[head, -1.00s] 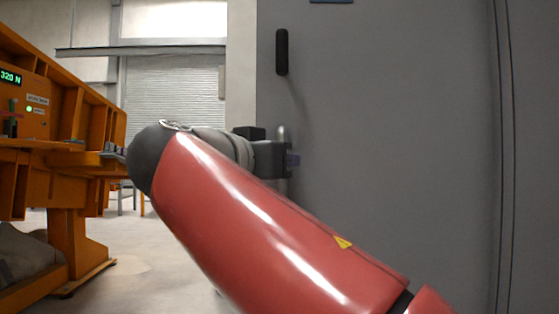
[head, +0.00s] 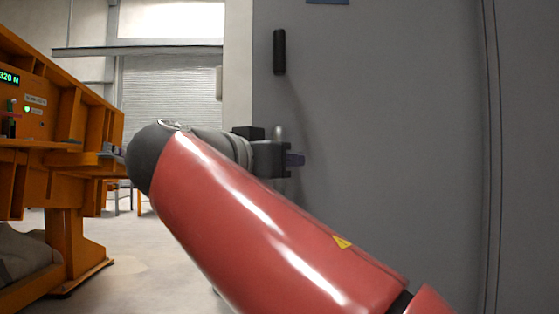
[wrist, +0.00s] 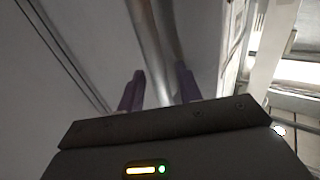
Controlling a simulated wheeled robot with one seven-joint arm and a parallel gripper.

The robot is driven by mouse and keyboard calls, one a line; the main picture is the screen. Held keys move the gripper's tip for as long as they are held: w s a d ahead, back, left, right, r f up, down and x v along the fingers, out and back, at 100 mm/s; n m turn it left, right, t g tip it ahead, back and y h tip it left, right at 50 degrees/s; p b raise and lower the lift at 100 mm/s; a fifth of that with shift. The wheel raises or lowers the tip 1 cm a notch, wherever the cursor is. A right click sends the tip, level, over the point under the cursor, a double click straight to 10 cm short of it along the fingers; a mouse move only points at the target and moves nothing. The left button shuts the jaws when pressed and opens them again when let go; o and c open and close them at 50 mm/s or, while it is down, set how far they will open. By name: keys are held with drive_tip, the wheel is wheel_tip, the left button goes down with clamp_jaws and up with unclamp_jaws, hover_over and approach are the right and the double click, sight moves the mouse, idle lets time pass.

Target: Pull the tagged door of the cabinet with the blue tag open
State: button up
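The grey cabinet door (head: 400,130) fills the right of the head view. The blue tag (head: 328,1) is cut by the top edge. A silver upright bar handle (head: 279,132) stands on the door, mostly hidden behind my gripper (head: 294,160). In the wrist view the handle (wrist: 148,40) runs down between the purple fingers of my gripper (wrist: 160,88). The fingers look parted, one on each side of the bar, with a thin gap at the left finger. Contact with the bar is hard to judge.
A black handle (head: 279,52) sits higher on the grey front. An orange machine (head: 60,140) with a green display stands at the left. Open floor (head: 130,260) lies between it and the cabinet. A vertical seam (head: 490,150) runs at the right.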

drive_tip(key=shift+s, duration=0.1)
drive_tip(key=v, duration=0.7)
drive_tip(key=shift+s+a+p, duration=0.25)
drive_tip(key=shift+p, duration=0.15)
